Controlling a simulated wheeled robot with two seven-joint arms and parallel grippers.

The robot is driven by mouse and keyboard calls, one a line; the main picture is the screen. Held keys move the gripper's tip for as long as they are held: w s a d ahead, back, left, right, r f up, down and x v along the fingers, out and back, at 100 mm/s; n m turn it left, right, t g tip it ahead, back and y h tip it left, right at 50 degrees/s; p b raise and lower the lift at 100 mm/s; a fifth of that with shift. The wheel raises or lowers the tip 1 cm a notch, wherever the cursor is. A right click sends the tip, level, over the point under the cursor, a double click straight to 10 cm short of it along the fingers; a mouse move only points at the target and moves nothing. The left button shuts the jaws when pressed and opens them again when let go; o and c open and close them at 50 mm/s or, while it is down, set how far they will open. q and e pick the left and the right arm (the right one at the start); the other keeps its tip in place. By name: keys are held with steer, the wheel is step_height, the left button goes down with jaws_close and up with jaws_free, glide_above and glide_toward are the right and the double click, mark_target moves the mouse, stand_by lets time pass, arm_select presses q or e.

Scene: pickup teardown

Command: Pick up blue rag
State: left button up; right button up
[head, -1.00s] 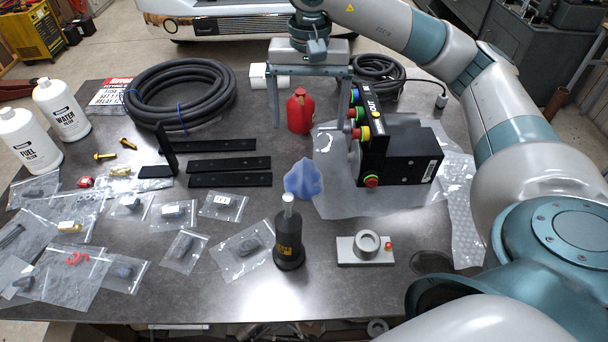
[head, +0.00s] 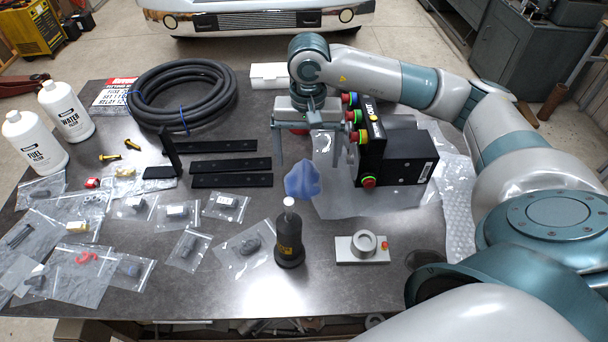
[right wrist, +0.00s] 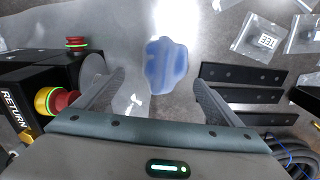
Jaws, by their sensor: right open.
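The blue rag (head: 302,180) lies crumpled on the dark table, at the left edge of a clear plastic sheet. My right gripper (head: 308,160) is open and empty, with its fingers pointing down above and just behind the rag in the head view. In the right wrist view the rag (right wrist: 166,66) shows beyond and between the two spread fingertips (right wrist: 158,80), with a gap on both sides. No contact between fingers and rag shows. My left gripper is not in view.
A black control box (head: 400,155) with coloured buttons stands close right of the gripper. Black bars (head: 230,165) lie to the left. A black bottle (head: 289,240) and a grey device (head: 362,247) stand in front. The red can is mostly hidden behind the gripper.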

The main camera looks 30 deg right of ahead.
mark_target(304, 167)
steer(key=shift+w+a+f+p, duration=0.1)
steer(key=shift+a+f+p, duration=0.05)
steer(key=shift+f+p, duration=0.6)
step_height(304, 167, down, 3)
steer(key=shift+w+a+r+p, duration=0.15)
steer(key=shift+p, duration=0.7)
steer(key=shift+f, duration=0.5)
steer(key=c, duration=1.2)
